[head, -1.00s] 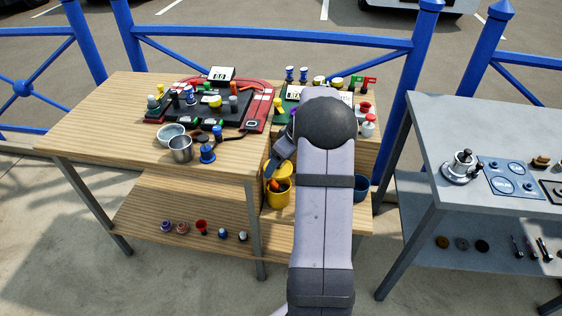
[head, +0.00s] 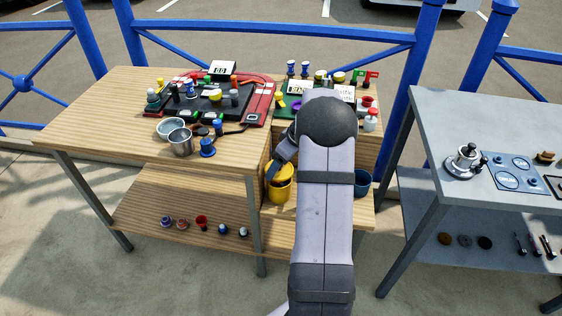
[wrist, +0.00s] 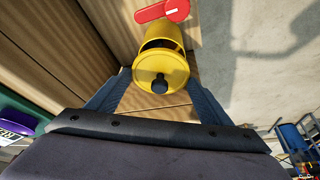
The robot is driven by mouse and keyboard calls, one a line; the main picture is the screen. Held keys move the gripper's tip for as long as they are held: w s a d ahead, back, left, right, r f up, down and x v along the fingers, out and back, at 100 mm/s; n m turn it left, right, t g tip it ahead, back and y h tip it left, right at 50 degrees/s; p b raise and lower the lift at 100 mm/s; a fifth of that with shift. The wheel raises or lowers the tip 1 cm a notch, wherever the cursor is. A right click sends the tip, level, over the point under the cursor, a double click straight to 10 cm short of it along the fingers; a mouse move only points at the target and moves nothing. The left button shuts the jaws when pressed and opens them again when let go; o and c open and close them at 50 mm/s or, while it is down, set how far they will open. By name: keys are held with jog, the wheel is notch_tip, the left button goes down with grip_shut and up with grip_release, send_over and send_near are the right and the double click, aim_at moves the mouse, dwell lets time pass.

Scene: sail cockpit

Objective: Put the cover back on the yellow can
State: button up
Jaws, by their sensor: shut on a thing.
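The yellow can (head: 280,193) stands on the lower level beside the wooden bench. It also shows in the wrist view (wrist: 165,30). Its yellow cover (wrist: 160,68), round with a black knob, is between the fingers of my gripper (wrist: 158,82), which is shut on it. In the head view the cover (head: 284,172) is at the can's mouth and looks tilted. A dark gap shows between cover and can in the wrist view, so I cannot tell whether they touch. My arm hides part of the can's surroundings in the head view.
A red piece with a white mark (wrist: 163,10) lies by the can. A blue container (head: 362,184) stands to the right. The crowded wooden bench top (head: 90,108) is to the left, and a grey table (head: 440,115) is at the right.

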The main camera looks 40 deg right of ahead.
aim_at(282, 170)
jog(key=shift+f+b, duration=1.1)
jog(key=shift+f, duration=0.4)
jog(key=shift+f+b, duration=0.2)
jog(key=shift+b, duration=0.7)
dwell(2.2)
jog(key=o, duration=1.1)
jog(key=shift+o, duration=0.8)
jog(key=shift+r, duration=0.2)
jog(key=shift+r+p, duration=2.2)
jog(key=shift+r, duration=1.15)
grip_shut()
